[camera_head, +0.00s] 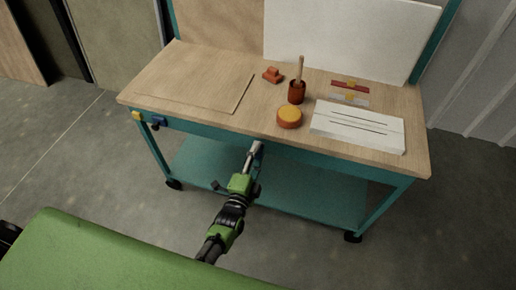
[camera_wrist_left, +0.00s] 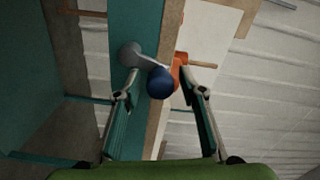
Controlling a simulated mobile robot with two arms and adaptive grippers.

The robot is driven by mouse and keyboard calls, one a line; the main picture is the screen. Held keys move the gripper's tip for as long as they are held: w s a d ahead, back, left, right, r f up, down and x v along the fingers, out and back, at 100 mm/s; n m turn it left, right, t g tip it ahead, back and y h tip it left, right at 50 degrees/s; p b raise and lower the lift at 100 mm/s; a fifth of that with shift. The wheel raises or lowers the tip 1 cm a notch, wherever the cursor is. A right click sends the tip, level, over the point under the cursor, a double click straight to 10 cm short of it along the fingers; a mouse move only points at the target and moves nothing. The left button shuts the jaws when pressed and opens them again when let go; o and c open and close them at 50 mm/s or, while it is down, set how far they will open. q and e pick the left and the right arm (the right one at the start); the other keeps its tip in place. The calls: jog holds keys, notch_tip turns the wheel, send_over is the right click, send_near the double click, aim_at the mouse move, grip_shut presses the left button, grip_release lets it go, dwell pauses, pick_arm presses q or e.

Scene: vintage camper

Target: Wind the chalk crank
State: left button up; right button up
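The crank shows in the left wrist view as a grey arm (camera_wrist_left: 131,55) with a dark blue round knob (camera_wrist_left: 160,82), mounted on the teal front of the workbench. My left gripper (camera_head: 255,150) is at the middle of the bench's front edge in the head view, reaching up from below. In the wrist view its two fingers (camera_wrist_left: 160,86) stand apart, with the knob seen between them. Whether they touch the knob I cannot tell. In the head view the crank is hard to tell from the gripper. My right gripper is not in view.
The teal workbench (camera_head: 190,84) holds an orange-red cup with a wooden stick (camera_head: 297,92), a round yellow-topped piece (camera_head: 289,117), a small orange block (camera_head: 272,75) and a white slotted board (camera_head: 357,127). Yellow (camera_head: 137,116) and blue (camera_head: 158,122) pieces sit on its left front.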

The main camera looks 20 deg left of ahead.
pick_arm(q)
jog(key=shift+s+p, duration=0.6)
jog(key=shift+s, duration=0.6)
jog(key=shift+s+a+p, duration=0.1)
jog(key=shift+s+p, duration=0.3)
jog(key=shift+s, duration=0.9)
jog(key=shift+s, duration=0.35)
jog(key=s, duration=1.1)
jog(key=shift+s+a, duration=0.15)
jog(key=shift+a, duration=0.05)
